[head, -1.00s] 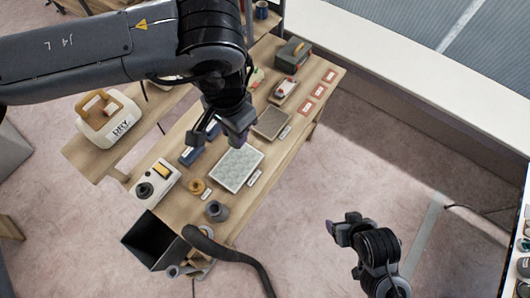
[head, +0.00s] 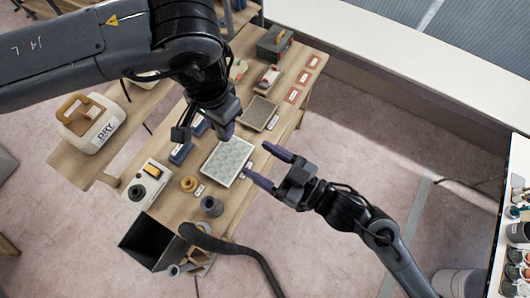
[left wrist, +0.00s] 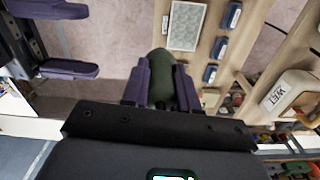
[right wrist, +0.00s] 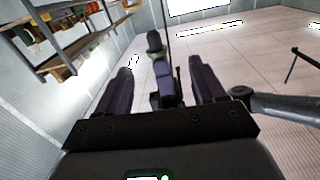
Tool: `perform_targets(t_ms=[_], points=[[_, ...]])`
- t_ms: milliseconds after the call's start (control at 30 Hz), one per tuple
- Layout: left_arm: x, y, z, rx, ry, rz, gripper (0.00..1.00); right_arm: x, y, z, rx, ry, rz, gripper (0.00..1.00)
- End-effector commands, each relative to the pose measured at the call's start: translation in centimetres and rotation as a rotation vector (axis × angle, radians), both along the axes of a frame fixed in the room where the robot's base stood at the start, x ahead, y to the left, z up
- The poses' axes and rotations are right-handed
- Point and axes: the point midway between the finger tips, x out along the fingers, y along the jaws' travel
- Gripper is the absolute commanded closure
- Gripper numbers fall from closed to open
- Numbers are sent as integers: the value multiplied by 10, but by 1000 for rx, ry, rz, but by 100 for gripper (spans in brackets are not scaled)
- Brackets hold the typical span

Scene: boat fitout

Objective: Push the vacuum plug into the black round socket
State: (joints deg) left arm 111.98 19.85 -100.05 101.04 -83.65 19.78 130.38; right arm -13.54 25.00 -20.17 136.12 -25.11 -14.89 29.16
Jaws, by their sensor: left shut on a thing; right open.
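My left gripper (head: 227,131) is above the middle of the bench. In the left wrist view its purple fingers (left wrist: 162,90) are shut on a dark green, rounded thing (left wrist: 162,64), possibly the vacuum plug. That thing sticks out past the fingertips, and it also shows in the right wrist view (right wrist: 154,42). My right gripper (head: 267,166) is open and empty beside the bench's right edge, its fingers facing the left gripper. A black round part (head: 137,192), possibly the socket, is on a white box (head: 154,184) with a yellow piece, at the bench's near left.
A pale grey panel (head: 227,161) lies mid-bench. A black open bin (head: 150,242) and a thick dark hose (head: 230,247) are at the near end. A white case (head: 92,122) sits on the left.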

Motion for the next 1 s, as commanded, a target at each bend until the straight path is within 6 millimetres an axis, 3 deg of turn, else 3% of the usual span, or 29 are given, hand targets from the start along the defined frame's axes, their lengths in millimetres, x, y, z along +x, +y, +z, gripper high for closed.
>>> perform_targets(t_ms=[267, 800, 1000], points=[[0, 0, 0, 0, 0, 0, 100, 16, 7, 12, -22, -51, 7, 31], [0, 0, 0, 0, 0, 0, 100, 65, 71, 13, -21, -51, 6, 31], [0, 0, 0, 0, 0, 0, 100, 78, 86, 13, -22, -50, 5, 31]])
